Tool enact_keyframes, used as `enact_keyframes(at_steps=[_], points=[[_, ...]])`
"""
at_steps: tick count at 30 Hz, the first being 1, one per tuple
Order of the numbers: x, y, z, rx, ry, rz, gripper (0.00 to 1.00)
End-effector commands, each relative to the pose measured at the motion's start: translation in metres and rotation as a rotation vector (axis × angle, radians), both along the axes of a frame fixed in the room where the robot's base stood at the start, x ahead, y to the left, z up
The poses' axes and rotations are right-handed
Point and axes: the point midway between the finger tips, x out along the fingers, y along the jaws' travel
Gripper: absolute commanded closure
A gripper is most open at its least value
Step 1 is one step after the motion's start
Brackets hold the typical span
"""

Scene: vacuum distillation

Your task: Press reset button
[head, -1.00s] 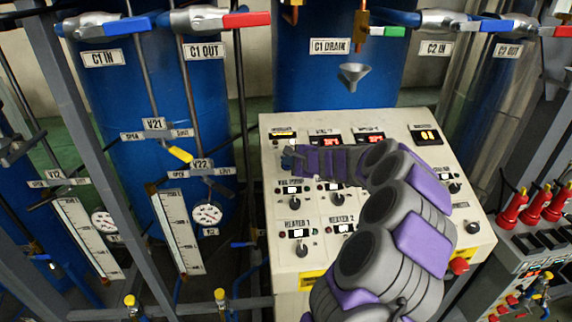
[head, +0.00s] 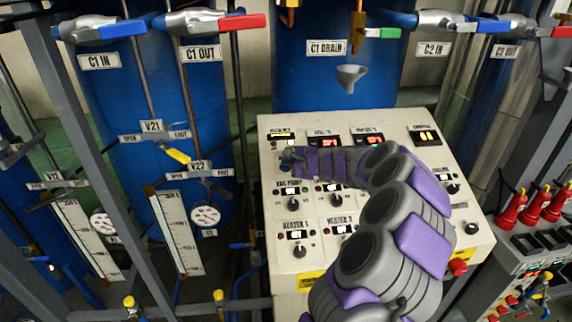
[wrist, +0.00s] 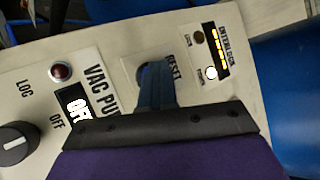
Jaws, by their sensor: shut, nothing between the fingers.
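My gripper (head: 288,158) is shut and empty, at the upper left of the sloped control panel (head: 385,255). In the wrist view my gripper's fingers (wrist: 154,82) point down onto the panel, over the spot beside the partly covered RESET label (wrist: 173,68). A dark round edge shows around the fingertips. The reset button itself is mostly hidden behind them, and I cannot tell whether they touch it or whether it is pressed. The interlock display (wrist: 216,50) is lit, with an amber lamp and a bright white lamp beside it.
The vacuum pump switch display (wrist: 75,104) reads OFF, with a red lamp (wrist: 61,72) and a black knob (wrist: 14,144) nearby. Heater knobs (head: 299,251) sit lower on the panel. A red button (head: 458,267) is at its right. A funnel (head: 351,77) hangs above the panel.

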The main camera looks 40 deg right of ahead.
Motion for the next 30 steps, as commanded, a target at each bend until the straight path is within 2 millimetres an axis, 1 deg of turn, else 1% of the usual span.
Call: enact_keyframes(at_steps=[11, 30], points=[[0.0, 0.004, 0.005, 0.0, -0.001, 0.003, 1.0], [-0.018, 0.013, 0.058, 0.0, -0.003, 0.002, 1.0]])
